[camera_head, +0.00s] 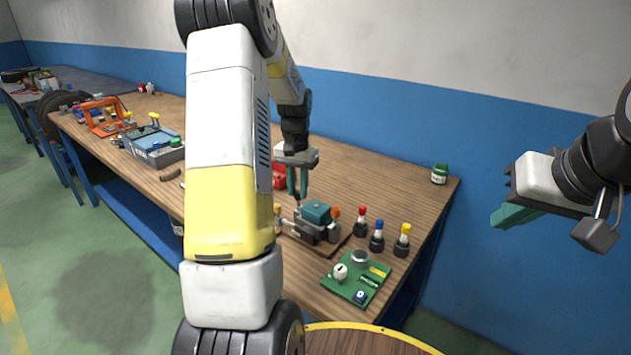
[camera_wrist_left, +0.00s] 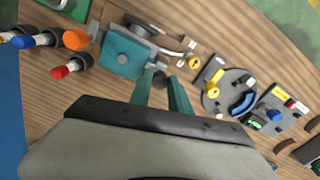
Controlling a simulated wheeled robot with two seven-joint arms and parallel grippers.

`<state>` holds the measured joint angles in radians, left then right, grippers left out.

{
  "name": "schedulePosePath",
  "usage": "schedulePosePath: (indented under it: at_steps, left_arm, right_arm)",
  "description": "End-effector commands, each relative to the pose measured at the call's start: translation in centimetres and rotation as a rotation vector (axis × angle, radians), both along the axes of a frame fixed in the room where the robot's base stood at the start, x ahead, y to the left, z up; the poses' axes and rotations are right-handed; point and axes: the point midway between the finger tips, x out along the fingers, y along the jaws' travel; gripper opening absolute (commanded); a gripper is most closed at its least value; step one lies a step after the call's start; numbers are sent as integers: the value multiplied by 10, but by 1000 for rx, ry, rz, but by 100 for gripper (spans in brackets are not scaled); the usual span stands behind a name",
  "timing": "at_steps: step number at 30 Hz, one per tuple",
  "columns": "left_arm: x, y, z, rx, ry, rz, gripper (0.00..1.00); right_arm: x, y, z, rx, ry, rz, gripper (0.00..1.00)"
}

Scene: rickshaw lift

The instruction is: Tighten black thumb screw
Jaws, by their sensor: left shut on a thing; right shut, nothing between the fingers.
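A small clamping fixture with a teal block (camera_head: 317,213) and an orange knob (camera_head: 335,211) stands on a wooden base on the bench. In the left wrist view the teal block (camera_wrist_left: 125,52) lies just beyond my left fingertips. In the head view my left gripper (camera_head: 297,188) points down at the fixture's left side; the screw is too small to make out there. My right gripper (camera_head: 512,215) is shut and empty, away from the bench at right.
Red, blue and yellow-topped drivers (camera_head: 377,237) stand right of the fixture. A green board (camera_head: 345,291) with small parts lies in front. A green jar (camera_head: 439,174) is at the back right corner. A grey disc (camera_wrist_left: 211,101) with coloured parts lies right of the fingers in the wrist view.

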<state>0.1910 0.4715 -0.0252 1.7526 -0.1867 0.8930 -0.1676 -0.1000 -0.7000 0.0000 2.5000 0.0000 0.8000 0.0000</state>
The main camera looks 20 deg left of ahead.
Motion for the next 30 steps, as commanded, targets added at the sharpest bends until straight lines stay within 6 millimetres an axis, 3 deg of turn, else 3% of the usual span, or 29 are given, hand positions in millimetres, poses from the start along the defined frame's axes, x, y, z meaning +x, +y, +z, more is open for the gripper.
schedulePosePath:
  at_steps: [15, 16, 19, 30]
  left_arm:
    - [1, 1, 1, 2, -4, -20, 0]
    - [1, 1, 1, 2, -4, -20, 25]
    - [1, 1, 1, 1, -4, -20, 44]
    - [1, 0, 4, 1, -3, -19, 45]
  right_arm:
    - [0, 0, 0, 0, 0, 0, 0]
    - [0, 0, 0, 0, 0, 0, 0]
    - [0, 0, 0, 0, 0, 0, 0]
    - [0, 0, 0, 0, 0, 0, 0]
